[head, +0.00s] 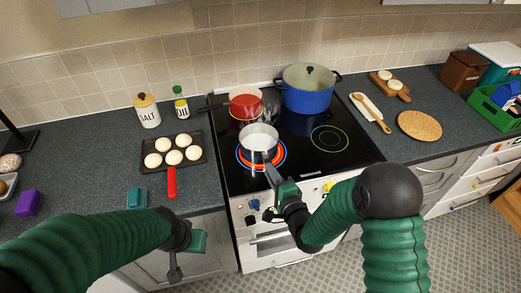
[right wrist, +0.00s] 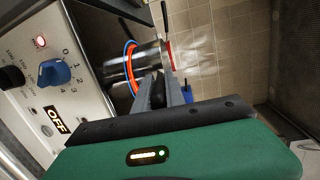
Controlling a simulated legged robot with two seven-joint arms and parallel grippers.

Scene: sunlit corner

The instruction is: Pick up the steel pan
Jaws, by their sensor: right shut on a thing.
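The steel pan (head: 259,136) is over the glowing front-left ring (head: 240,160) of the black hob. It looks upright; I cannot tell if its base touches the glass. My right gripper (head: 273,176) is at its near side, shut on the handle, which the fingers mostly hide. In the right wrist view the pan's shiny side (right wrist: 142,62) shows beyond my right gripper's fingers (right wrist: 160,90), with the orange ring around its base. My left gripper (head: 177,268) is low in front of the counter, away from the pan; its fingers are too unclear to judge.
A red pan (head: 246,101) stands close behind the steel pan, and a blue pot (head: 308,90) at the back right. A dark tray (head: 205,151) with eggs or buns and a red-handled tool (head: 171,183) are left. The front-right ring (head: 330,139) is empty.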

